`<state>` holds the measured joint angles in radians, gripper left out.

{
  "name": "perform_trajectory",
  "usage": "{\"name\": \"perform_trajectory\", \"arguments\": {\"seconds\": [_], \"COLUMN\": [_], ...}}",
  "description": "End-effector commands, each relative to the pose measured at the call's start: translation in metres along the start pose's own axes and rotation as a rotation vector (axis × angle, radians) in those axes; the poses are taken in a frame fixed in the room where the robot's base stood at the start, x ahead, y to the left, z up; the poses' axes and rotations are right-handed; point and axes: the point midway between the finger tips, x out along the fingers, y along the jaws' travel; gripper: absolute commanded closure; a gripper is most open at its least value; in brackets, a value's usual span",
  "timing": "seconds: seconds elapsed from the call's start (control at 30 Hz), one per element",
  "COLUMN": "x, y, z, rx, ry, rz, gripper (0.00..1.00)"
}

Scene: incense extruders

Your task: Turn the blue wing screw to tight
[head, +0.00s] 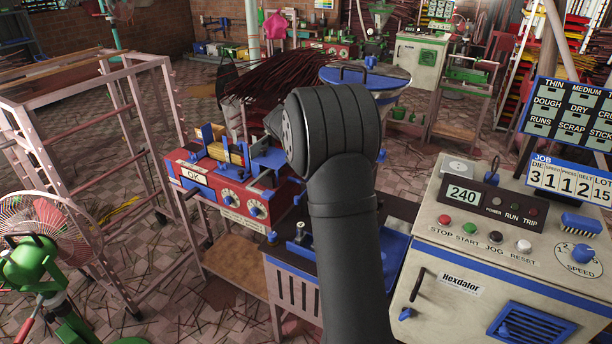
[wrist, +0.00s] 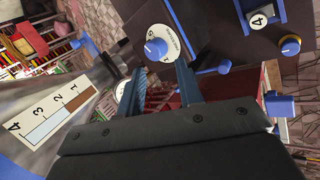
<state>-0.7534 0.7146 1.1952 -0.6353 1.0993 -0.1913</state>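In the wrist view, a blue knob (wrist: 157,48), likely the blue wing screw, stands at the centre of a round white dial plate (wrist: 172,40) on a dark housing. The plate's lettering is too small to read. My gripper (wrist: 160,68) points at it with two blue-grey fingers apart; the knob shows just beyond and between the fingertips. I see no clear contact, and the depth gap is hard to judge. In the head view my dark arm covers the gripper and whatever is in front of it.
A blue lever (wrist: 222,67) juts out right of the fingers. A plate numbered 1 to 4 (wrist: 55,105) lies at left. In the head view, a red machine (head: 215,190) stands left of my arm, a control cabinet (head: 490,250) right, and a pink rack (head: 100,150) far left.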

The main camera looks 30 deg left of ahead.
Motion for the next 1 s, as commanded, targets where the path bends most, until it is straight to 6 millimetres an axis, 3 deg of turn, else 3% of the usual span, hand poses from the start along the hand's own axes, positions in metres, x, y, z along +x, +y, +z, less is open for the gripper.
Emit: {"name": "perform_trajectory", "arguments": {"seconds": [0.03, 0.3, 0.5, 0.63, 0.77, 1.0], "x": [0.002, -0.007, -0.021, -0.026, -0.022, 0.011], "y": [-0.013, -0.066, -0.103, -0.116, -0.116, -0.094], "z": [-0.003, -0.029, -0.051, -0.057, -0.061, -0.074], "rx": [-0.162, -1.049, -1.520, -1.657, -1.691, -1.687], "ry": [-0.013, -0.109, -0.186, -0.214, -0.223, -0.224], "rz": [0.066, 0.434, 0.642, 0.708, 0.724, 0.720], "gripper": [0.67, 0.67, 0.67, 0.67, 0.67, 0.67]}}
